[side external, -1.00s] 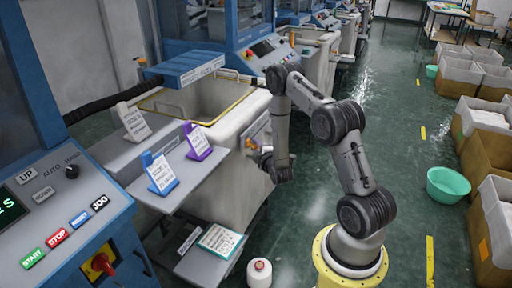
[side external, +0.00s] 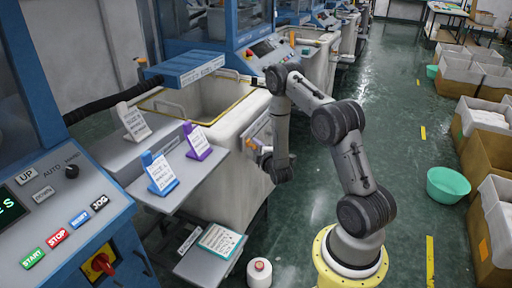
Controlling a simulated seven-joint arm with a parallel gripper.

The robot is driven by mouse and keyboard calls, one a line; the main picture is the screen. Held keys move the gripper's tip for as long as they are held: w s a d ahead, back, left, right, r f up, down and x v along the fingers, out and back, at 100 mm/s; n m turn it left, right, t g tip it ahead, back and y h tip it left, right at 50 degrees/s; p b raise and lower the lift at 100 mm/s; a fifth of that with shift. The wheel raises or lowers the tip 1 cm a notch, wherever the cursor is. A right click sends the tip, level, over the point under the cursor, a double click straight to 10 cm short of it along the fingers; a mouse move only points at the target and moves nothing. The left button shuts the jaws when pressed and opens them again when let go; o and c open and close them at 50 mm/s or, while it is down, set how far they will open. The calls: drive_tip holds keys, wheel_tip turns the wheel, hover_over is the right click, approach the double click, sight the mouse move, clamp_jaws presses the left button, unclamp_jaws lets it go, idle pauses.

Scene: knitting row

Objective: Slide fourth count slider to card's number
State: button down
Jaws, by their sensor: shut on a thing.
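My gripper (side external: 256,146) is at the near machine's front side, left of my wrist. It is small in the picture and partly hidden by the wrist. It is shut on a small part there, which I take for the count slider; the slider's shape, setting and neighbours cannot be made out. Printed cards stand on the grey shelf: one in a white holder (side external: 131,121), one in a blue holder (side external: 160,173) and one in a purple holder (side external: 198,141). A teal-edged card (side external: 219,241) lies on the lower shelf. Their print is too small to read.
A control panel (side external: 68,215) with coloured buttons is at the left. The machine's bin (side external: 218,150) is beside my gripper. A white bottle (side external: 259,272) with a red top stands low in front. A green basin (side external: 448,185) and cartons line the right; the floor between is clear.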

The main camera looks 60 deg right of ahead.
drive_tip(key=d, duration=1)
drive_tip(key=c, duration=0.6)
unclamp_jaws()
drive_tip(key=v, duration=1.4)
drive_tip(key=shift+w, duration=0.1)
